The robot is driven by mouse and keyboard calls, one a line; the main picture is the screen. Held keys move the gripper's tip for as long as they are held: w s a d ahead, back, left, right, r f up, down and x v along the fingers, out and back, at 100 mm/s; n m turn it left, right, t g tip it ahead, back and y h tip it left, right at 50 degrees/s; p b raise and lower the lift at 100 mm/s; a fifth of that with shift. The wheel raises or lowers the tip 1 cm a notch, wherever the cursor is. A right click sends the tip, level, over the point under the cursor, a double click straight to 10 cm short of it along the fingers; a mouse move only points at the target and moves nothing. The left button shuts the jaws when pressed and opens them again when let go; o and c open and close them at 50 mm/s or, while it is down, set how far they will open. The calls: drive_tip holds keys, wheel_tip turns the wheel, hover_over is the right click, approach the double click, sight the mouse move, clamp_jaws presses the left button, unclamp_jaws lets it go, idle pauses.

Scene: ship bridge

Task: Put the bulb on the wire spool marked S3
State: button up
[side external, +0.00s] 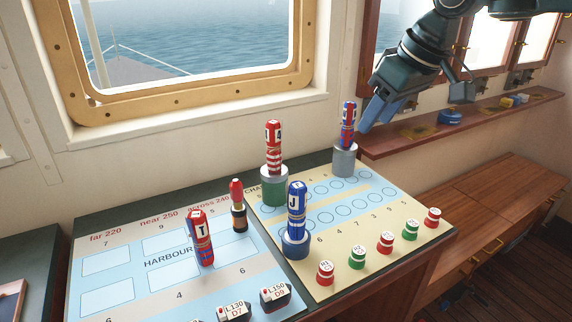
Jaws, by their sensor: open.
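I can make out no bulb and no wire spool marked S3. My gripper (418,108) is open at the upper right, its blue finger beside a red and blue figure (347,125) on a grey cylinder (344,160). I cannot tell whether they touch. A red and white figure (273,147) stands on a green and grey cylinder (274,187). A blue figure marked J (296,210) stands on a blue cylinder (295,244). A red and blue figure marked T (201,238) leans on the left chart.
A small red-topped figure (238,205) stands on the left chart (110,262). Several red and green round pieces, one red (325,273), line the right chart (400,215). Dark labelled blocks (275,297) sit in front. A wooden shelf (480,125) runs behind.

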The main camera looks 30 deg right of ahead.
drive_tip(key=s+d+f, duration=0.2)
drive_tip(key=s+d, duration=0.1)
drive_tip(key=s, duration=0.5)
drive_tip(key=s+d+f+m, duration=0.1)
drive_tip(key=s+d, duration=0.3)
drive_tip(key=s, duration=0.4)
drive_tip(key=s+d+f+m+h, duration=0.1)
drive_tip(key=s+d+f, duration=0.3)
drive_tip(key=s, duration=0.3)
drive_tip(key=shift+s+t, duration=0.4)
drive_tip(key=shift+f, duration=0.1)
